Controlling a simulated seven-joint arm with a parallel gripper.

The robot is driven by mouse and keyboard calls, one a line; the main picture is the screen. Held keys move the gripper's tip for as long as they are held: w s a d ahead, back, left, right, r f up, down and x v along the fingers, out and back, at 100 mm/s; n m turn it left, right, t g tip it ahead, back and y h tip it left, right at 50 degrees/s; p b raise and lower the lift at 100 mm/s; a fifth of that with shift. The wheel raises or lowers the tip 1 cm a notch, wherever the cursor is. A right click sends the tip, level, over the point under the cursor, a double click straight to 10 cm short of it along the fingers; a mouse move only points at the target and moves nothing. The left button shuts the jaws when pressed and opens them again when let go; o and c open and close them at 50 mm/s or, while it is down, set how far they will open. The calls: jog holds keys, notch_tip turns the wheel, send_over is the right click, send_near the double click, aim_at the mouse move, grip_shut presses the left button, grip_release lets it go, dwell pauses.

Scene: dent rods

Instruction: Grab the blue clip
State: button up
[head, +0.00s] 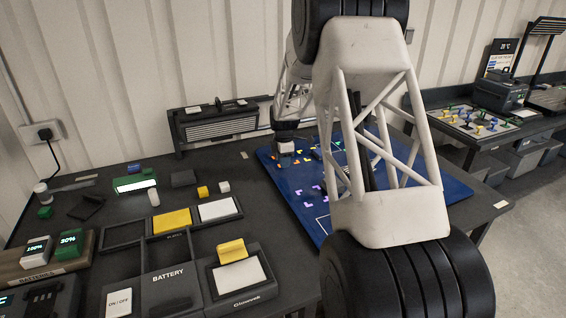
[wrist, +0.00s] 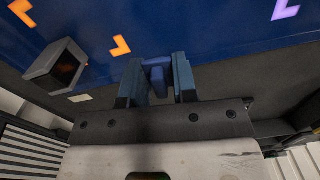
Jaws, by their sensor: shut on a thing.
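My gripper (wrist: 158,78) is at the middle of the wrist view, with its blue-grey fingers pointing toward the blue board. It is shut on a small blue piece, which looks like the blue clip (wrist: 157,64). Only the piece's end shows between the fingers, and the rest is hidden. In the head view my arm hides much of the board, and I cannot make out the clip there.
The blue board (head: 287,184) carries orange and purple corner marks. A small grey box (wrist: 57,66) is left of my gripper in the wrist view. Trays (head: 123,234) and a battery case (head: 168,290) fill the left table. Another table (head: 495,130) stands right.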

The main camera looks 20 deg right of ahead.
jog(key=s+a, duration=0.1)
jog(key=s, duration=0.3)
jog(key=s+a+r, duration=0.1)
jog(key=s, duration=0.4)
jog(key=s+a, duration=0.1)
jog(key=s, duration=0.4)
jog(key=shift+a+r, duration=0.2)
jog(key=shift+r, duration=0.05)
jog(key=shift+d, duration=0.1)
dwell(0.4)
